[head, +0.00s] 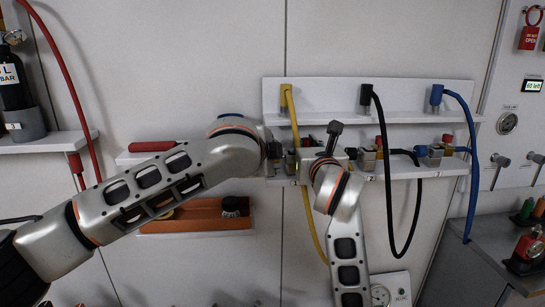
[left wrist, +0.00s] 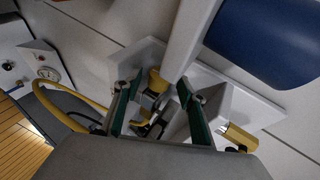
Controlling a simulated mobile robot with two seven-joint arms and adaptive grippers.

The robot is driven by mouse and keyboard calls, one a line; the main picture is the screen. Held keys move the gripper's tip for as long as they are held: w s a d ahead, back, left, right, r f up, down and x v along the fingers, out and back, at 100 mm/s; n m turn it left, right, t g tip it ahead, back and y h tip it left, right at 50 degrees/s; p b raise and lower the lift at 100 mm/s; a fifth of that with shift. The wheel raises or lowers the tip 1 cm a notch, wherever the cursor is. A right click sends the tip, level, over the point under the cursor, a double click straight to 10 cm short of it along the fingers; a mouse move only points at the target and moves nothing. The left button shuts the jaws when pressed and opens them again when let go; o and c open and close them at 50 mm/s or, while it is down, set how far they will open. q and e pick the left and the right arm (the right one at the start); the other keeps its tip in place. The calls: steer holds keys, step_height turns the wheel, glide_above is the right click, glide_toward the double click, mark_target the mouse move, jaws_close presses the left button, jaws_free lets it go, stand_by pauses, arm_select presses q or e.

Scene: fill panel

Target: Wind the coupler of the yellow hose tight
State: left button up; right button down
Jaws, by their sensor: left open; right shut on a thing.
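The yellow hose (head: 294,112) hangs from a yellow holder on the upper shelf and passes behind my grippers, its loop (head: 313,232) showing below. In the left wrist view the hose (left wrist: 62,100) curves in from the left. My left gripper (head: 289,160) is open; in its wrist view its green fingers (left wrist: 156,108) stand apart on either side of a yellow-and-metal fitting (left wrist: 156,82). Which part is the coupler is unclear. My right gripper (head: 312,158) reaches up from below and is shut at the fitting, just right of the left one. Its exact hold is hidden.
To the right, a black hose (head: 388,190) and a blue hose (head: 471,180) hang at similar fittings on the lower shelf (head: 440,172). An orange tray (head: 190,222) is below my left arm. A grey cabinet (head: 470,262) stands at the right.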

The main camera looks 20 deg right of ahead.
arm_select(q)
steer(key=shift+w, duration=0.1)
steer(key=shift+c, duration=0.4)
steer(key=c, duration=1)
steer(key=shift+f, duration=0.1)
steer(key=shift+c, duration=0.2)
steer(key=shift+f+m+t+h, duration=0.3)
steer(key=shift+t+h, duration=0.3)
steer(key=shift+t, duration=0.3)
steer(key=shift+f+t+h, duration=0.1)
steer(key=shift+t+h, duration=0.3)
steer(key=shift+t, duration=0.5)
steer(key=shift+m, duration=0.3)
steer(key=shift+a, duration=0.1)
